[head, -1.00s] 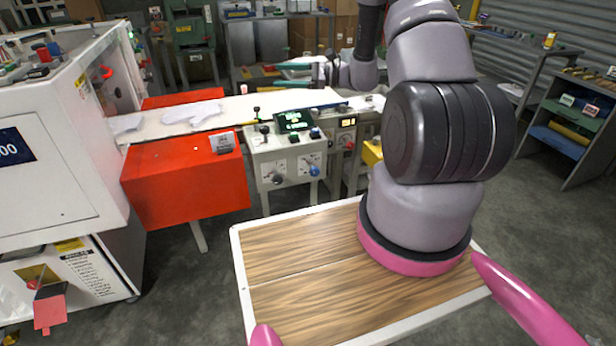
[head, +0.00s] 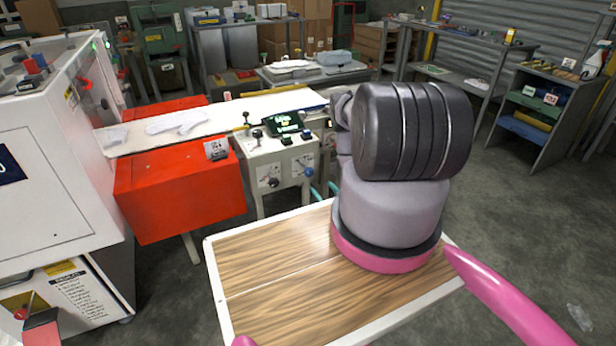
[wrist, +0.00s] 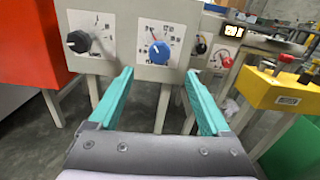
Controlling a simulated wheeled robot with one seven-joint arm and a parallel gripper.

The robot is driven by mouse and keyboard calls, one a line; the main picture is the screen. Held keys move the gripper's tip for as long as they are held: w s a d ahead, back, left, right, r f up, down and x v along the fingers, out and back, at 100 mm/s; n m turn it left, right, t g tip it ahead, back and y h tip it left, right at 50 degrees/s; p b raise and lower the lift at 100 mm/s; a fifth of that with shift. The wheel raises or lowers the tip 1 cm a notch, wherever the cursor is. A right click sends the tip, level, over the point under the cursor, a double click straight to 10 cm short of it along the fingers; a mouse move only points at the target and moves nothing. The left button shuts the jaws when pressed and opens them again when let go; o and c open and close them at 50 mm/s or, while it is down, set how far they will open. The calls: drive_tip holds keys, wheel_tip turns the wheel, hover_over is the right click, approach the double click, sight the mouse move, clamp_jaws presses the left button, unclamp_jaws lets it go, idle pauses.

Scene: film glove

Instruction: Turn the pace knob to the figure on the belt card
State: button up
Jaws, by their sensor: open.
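A pale control box (head: 262,160) beside the belt carries two dials. One has a black knob (head: 273,182) and the other a blue knob (head: 309,172); I cannot read which is the pace knob. In the wrist view the blue knob (wrist: 158,53) shows ahead, between and beyond my teal fingertips, with the black knob (wrist: 77,41) to the left. My gripper (wrist: 158,74) is open and empty, apart from the panel. In the head view my arm hides most of it.
A white belt (head: 160,128) with pale glove shapes runs behind the box. Small levers and a green-lit display (head: 285,122) top the box. In the wrist view, a red knob (wrist: 226,58) and a yellow unit (wrist: 277,92) stand to the right.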

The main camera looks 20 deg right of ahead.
sight(310, 174)
drive_tip(key=w, duration=1)
drive_tip(key=shift+w+a, duration=0.2)
drive_tip(key=shift+w, duration=0.05)
clamp_jaws()
